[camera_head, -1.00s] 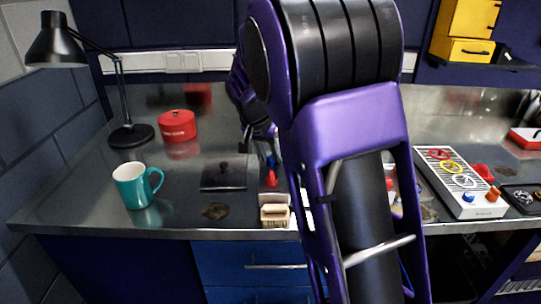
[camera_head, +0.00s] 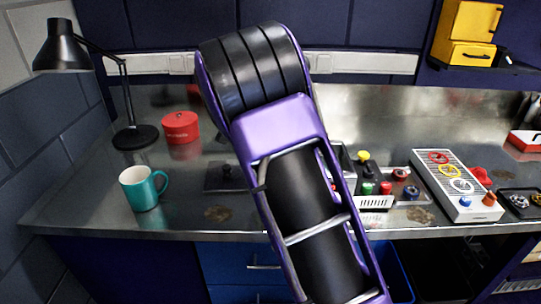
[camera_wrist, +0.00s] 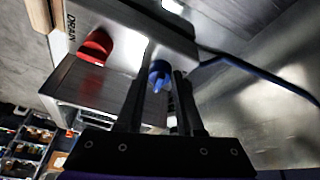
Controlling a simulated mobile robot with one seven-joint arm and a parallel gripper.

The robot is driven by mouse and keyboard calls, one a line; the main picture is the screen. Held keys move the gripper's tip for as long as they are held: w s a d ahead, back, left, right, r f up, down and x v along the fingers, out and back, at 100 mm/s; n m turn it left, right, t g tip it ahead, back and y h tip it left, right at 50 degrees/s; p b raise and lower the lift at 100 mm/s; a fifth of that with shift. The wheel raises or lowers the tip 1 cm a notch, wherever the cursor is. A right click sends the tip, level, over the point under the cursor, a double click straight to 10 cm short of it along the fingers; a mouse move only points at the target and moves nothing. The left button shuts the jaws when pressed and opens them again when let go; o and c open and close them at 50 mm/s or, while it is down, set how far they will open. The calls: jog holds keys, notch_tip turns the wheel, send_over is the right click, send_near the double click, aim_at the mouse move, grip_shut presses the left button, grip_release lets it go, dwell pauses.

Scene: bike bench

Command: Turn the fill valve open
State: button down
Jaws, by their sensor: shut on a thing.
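In the wrist view a metal box (camera_wrist: 125,28) carries a red valve knob (camera_wrist: 95,47) with the word DRAIN beside it. A blue valve knob (camera_wrist: 159,70) sits on the same box, to the right of the red one. Its own label is not readable. My gripper (camera_wrist: 160,84) has one finger on each side of the blue knob and is shut on it. In the head view my purple arm hides my gripper and both valve knobs.
A blue hose (camera_wrist: 255,82) runs from the box to the right. On the bench stand a teal mug (camera_head: 143,188), a black lamp (camera_head: 135,137) and a red tin (camera_head: 180,127). A panel with coloured rings (camera_head: 457,187) lies at the right.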

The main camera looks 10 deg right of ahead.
jog(key=shift+f, duration=0.1)
dwell(0.3)
jog(key=c, duration=0.8)
grip_release()
jog(key=shift+c, duration=0.2)
jog(key=p+v, duration=0.2)
jog(key=v, duration=1.5)
jog(key=shift+r, duration=0.3)
jog(key=shift+w+a+r, duration=0.1)
jog(key=shift+w+a, duration=0.05)
